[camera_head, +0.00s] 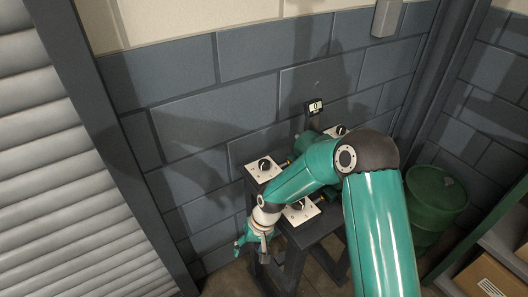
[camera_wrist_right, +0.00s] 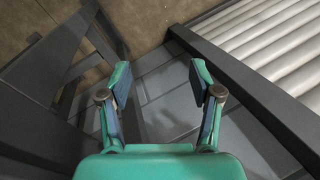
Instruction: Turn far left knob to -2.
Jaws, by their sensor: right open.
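The far left knob (camera_head: 264,164) is a dark round knob on a white square plate, on the left rear of a dark stand (camera_head: 292,262) in the head view. Its setting is too small to read. My right gripper (camera_head: 253,246) hangs low at the left side of the stand, below and apart from that knob. In the right wrist view my right gripper (camera_wrist_right: 162,85) is open, with nothing between its fingers. No knob shows in that view. My left gripper is not in view.
A near plate (camera_head: 303,212) and a far right plate (camera_head: 337,130) are partly hidden by my right arm. A small display (camera_head: 315,106) stands behind. A green barrel (camera_head: 437,200) is at the right, a slatted shutter (camera_head: 70,170) at the left. The brick wall is close behind.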

